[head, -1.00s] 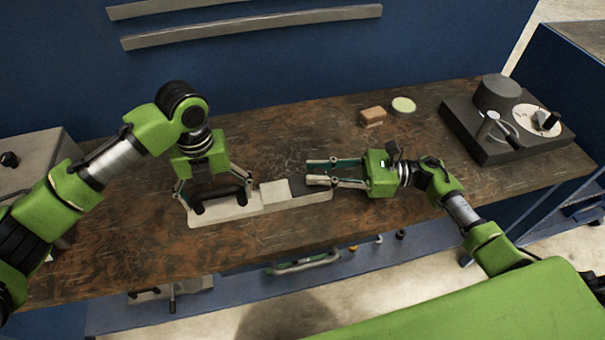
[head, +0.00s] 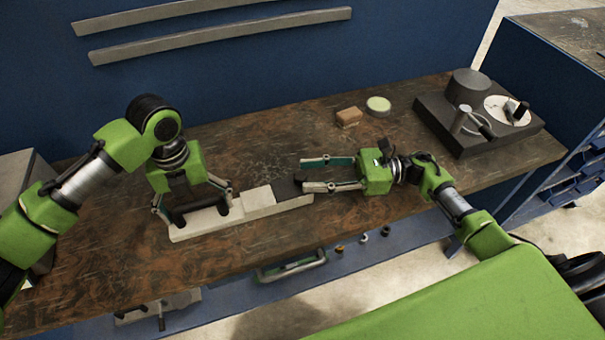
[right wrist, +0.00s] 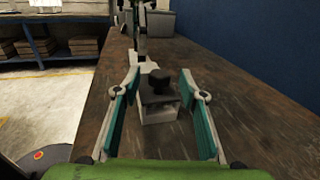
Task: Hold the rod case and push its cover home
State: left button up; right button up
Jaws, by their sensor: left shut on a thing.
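The rod case (head: 205,222) is a long pale body on the bench, lying left to right. A dark bar (head: 200,208) lies along its left part. My left gripper (head: 194,204) reaches down from above and is shut there; its exact contact is unclear. A raised pale block (head: 258,200) sits mid-length, with a dark grey piece (head: 287,188), seemingly the cover, at the right end. My right gripper (head: 304,175) is open and empty at that end. The right wrist view shows the case's end, with a black knob on top (right wrist: 160,80), between the spread fingers, apart from both.
A brown block (head: 348,117) and a round pale green-topped thing (head: 378,105) stand behind. A dark instrument base (head: 480,125) stands at the back right. The bench's front edge is close before the case. The bench left of the right arm's front is clear.

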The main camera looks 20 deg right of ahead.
jog(key=v, duration=0.9)
jog(key=shift+d, duration=0.1)
pick_arm(q)
jog(key=o, duration=1.6)
